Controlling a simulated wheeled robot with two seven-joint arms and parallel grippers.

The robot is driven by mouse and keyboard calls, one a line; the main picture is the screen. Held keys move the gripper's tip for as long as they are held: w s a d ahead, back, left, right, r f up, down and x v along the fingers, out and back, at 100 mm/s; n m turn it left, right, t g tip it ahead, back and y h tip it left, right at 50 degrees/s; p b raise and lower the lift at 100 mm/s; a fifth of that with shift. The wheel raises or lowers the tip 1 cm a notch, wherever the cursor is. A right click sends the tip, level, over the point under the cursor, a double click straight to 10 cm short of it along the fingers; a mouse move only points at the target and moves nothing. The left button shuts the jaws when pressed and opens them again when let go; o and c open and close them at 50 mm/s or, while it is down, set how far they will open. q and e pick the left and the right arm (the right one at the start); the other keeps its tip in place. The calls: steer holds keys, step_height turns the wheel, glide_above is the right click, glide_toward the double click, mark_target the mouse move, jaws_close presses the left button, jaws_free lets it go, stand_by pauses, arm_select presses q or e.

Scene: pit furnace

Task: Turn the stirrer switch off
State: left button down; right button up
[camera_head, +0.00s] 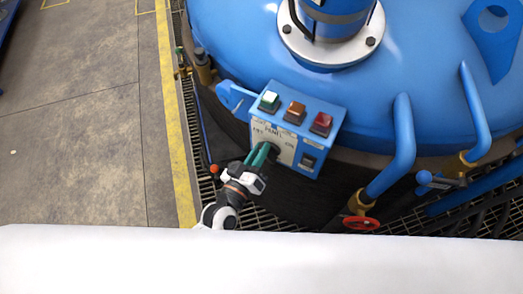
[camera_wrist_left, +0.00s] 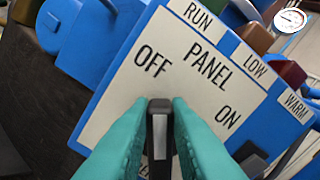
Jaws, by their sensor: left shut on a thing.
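The control panel box (camera_head: 290,122) is blue with a pale plate and sits on the side of the big blue lid. In the left wrist view its plate (camera_wrist_left: 188,72) reads PANEL, with OFF at upper left and ON at lower right. My left gripper (camera_head: 262,154) reaches the plate from below. In the wrist view its teal fingers (camera_wrist_left: 160,125) are shut on the black switch handle (camera_wrist_left: 159,107), one finger on each side. The handle's end points up the picture, towards the OFF label. The fingers hide much of the handle in the head view. My right gripper is not in view.
Blue pipes (camera_head: 402,135) and a red valve wheel (camera_head: 361,223) stand to the right. Open floor (camera_head: 75,130) lies left.

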arm_select(q)
steer(key=shift+a+f+n, duration=0.2)
steer(key=shift+n, duration=0.8)
steer(key=c, duration=1.4)
jaws_free()
steer(key=shift+o, duration=0.2)
steer(key=b+v, duration=0.2)
steer(key=v, duration=1)
steer(key=shift+b, duration=0.4)
steer(key=shift+f, duration=0.1)
